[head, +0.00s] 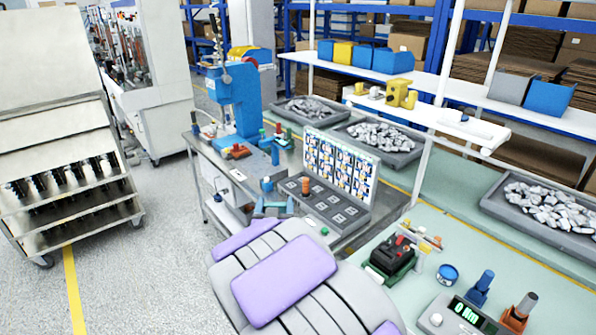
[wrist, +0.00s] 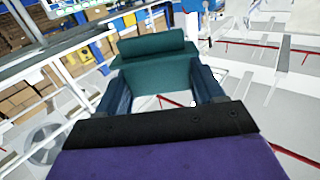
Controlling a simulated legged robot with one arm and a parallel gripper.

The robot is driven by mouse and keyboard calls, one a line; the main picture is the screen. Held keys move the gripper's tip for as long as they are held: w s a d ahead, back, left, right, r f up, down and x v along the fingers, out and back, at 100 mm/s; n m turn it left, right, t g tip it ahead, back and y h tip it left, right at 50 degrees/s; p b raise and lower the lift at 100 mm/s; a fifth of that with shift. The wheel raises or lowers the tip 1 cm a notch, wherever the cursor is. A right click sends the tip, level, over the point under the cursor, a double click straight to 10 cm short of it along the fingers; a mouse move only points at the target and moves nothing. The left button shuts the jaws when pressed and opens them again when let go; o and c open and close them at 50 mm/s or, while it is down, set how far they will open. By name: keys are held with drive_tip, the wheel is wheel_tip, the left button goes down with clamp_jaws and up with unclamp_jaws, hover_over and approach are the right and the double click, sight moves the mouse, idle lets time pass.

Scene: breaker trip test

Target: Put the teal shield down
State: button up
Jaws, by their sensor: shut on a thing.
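In the wrist view the teal shield (wrist: 153,44) lies across the front of my gripper (wrist: 160,82), with a raised bar at its far edge and a flat part below. The two dark blue fingers stand on either side of the flat part, and my gripper is shut on the shield. The shield cannot be made out clearly in the head view, as my arm hides much of that area.
A blue press (head: 235,100) stands on the bench. Right of it is a grey tray (head: 345,212) with an orange cylinder (head: 305,185) and a label panel (head: 341,163). A green mat (head: 425,285) holds a red and black device (head: 392,254) and a meter (head: 465,314).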

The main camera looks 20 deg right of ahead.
drive_tip(key=s+d+f+m+g+h, duration=0.5)
drive_tip(key=d+f, duration=0.4)
drive_tip(key=d, duration=0.3)
drive_tip(key=s+d+f+m+g+h, duration=0.5)
drive_tip(key=d+f, duration=0.5)
drive_tip(key=d, duration=0.2)
drive_tip(key=shift+s+h, duration=0.7)
drive_tip(key=shift+s, duration=0.4)
